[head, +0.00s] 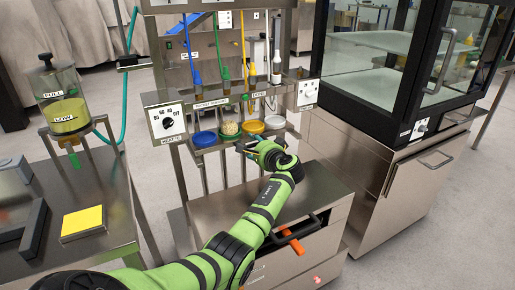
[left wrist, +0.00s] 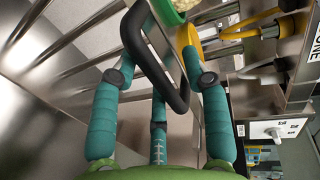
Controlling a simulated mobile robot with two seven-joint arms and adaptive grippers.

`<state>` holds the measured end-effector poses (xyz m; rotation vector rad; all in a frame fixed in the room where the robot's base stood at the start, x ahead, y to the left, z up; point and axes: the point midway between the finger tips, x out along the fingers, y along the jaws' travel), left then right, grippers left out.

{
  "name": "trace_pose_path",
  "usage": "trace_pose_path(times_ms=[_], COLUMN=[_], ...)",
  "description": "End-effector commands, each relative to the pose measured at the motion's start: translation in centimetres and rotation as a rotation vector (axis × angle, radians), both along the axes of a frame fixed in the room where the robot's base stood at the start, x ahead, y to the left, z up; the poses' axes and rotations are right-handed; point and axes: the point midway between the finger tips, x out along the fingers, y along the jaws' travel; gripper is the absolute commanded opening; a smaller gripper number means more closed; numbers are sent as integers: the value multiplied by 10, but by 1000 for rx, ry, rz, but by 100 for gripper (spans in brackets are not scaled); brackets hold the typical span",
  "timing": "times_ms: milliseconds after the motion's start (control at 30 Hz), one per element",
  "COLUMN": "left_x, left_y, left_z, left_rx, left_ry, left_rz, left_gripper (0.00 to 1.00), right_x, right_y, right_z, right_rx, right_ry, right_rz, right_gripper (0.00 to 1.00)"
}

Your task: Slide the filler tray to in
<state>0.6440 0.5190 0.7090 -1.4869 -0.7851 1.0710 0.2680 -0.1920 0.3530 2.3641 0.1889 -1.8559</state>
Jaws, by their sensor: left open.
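The filler tray (head: 213,144) is the metal shelf under the dispensers, with coloured bowls on it. A black loop handle (left wrist: 184,103) shows in the left wrist view, in front of the bowls. My left gripper (head: 245,149) is at the tray's front edge in the head view. In the left wrist view its teal fingers (left wrist: 165,25) are open, spread on both sides of the handle. I cannot tell whether they touch it. The gripper and forearm hide part of the tray front. My right gripper is not in view.
The dispenser machine has knob panels at left (head: 168,121) and right (head: 308,94). A metal cabinet (head: 325,203) with a black and orange handle stands below my arm. A glass-doored oven (head: 400,60) is at the right. A side table with a yellow pad (head: 82,221) is at the left.

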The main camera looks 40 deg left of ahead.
Motion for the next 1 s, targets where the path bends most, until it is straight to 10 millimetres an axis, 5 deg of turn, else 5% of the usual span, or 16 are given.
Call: trace_pose_path(times_ms=[600,1000], left_x=[-39,-45], left_y=[-94,-106], left_z=[22,25], left_rx=[0,1], left_ry=[-3,-2], left_rz=[-3,0], left_gripper=[46,46], right_x=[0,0], right_y=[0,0], right_z=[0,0], right_rx=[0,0], right_ry=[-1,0], right_rz=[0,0], right_gripper=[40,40])
